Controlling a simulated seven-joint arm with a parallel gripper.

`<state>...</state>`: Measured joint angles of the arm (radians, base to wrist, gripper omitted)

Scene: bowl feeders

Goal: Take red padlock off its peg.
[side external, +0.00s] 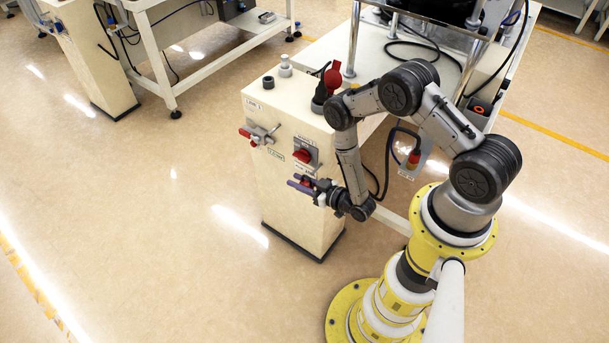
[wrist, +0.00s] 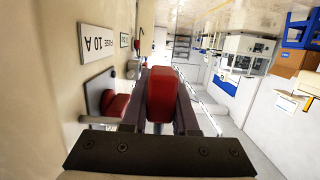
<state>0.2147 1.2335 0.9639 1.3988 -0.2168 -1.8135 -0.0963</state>
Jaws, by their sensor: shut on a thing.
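The red padlock (wrist: 160,92) is between the two dark fingers of my gripper (wrist: 160,118) in the wrist view, and my gripper is shut on its body. In the side external view my gripper (side external: 302,186) is at the front of the cream cabinet (side external: 290,210), just below the red rotary switch (side external: 302,156). Only a little red of the padlock shows between the fingers there. The padlock's shackle and the peg are hidden, so I cannot tell whether the two touch.
The red switch knob (wrist: 115,104) on its grey plate is close to the left finger in the wrist view. A lever with a red end (side external: 246,133) sticks out further left on the cabinet. Open floor (side external: 140,230) lies to the left.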

